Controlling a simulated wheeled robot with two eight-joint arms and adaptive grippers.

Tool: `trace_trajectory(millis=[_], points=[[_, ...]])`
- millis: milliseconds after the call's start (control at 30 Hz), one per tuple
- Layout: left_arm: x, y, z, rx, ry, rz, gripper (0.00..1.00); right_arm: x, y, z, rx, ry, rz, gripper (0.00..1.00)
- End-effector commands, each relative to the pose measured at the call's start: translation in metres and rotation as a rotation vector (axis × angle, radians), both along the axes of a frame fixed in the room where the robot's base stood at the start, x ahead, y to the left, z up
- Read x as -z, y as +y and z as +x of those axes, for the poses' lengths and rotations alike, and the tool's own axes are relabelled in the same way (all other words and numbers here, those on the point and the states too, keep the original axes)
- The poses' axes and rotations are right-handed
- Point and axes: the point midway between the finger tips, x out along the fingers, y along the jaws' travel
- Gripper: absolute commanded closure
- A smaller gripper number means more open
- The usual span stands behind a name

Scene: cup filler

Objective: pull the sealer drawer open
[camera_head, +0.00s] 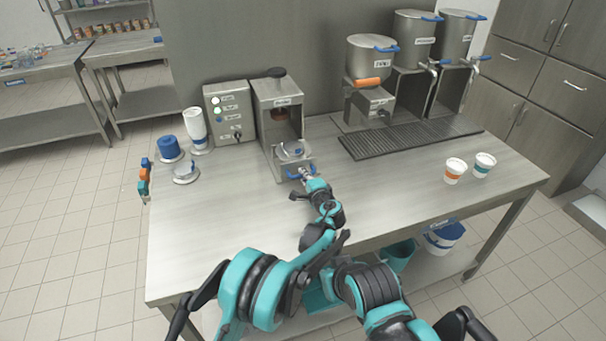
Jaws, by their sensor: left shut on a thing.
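The sealer (278,96) is a grey metal machine with an open front, standing at the back of the steel table. Its drawer (291,154) sits low at its front and sticks out a little, with a clear round part on it. A blue handle (291,174) is on the drawer's front. My left gripper (304,176) is shut on the drawer handle, which it partly hides.
Dispensers (371,65) and a drip grate (410,138) are at the right. Two cups (454,170) (483,164) stand far right. The front left tabletop is clear.

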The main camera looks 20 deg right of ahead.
Motion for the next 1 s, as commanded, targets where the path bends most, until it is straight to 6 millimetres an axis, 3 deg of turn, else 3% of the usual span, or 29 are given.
trace_trajectory(millis=[200, 233, 300, 633, 867, 1000], points=[[0.000, 0.000, 0.000, 0.000, 0.000, 0.000, 1.00, 0.000, 0.000, 0.000, 0.000, 0.000, 0.000, 1.00], [0.000, 0.000, 0.000, 0.000, 0.000, 0.000, 0.83, 0.000, 0.000, 0.000, 0.000, 0.000, 0.000, 1.00], [0.000, 0.000, 0.000, 0.000, 0.000, 0.000, 0.68, 0.000, 0.000, 0.000, 0.000, 0.000, 0.000, 1.00], [-0.003, 0.000, 0.000, 0.000, 0.000, 0.000, 0.68, 0.000, 0.000, 0.000, 0.000, 0.000, 0.000, 1.00], [-0.039, 0.000, 0.000, 0.000, -0.001, 0.001, 0.68, 0.000, 0.000, 0.000, 0.000, 0.000, 0.000, 1.00], [-0.070, -0.001, 0.000, 0.003, -0.004, 0.004, 0.38, 0.000, 0.000, 0.000, 0.000, 0.000, 0.000, 1.00]])
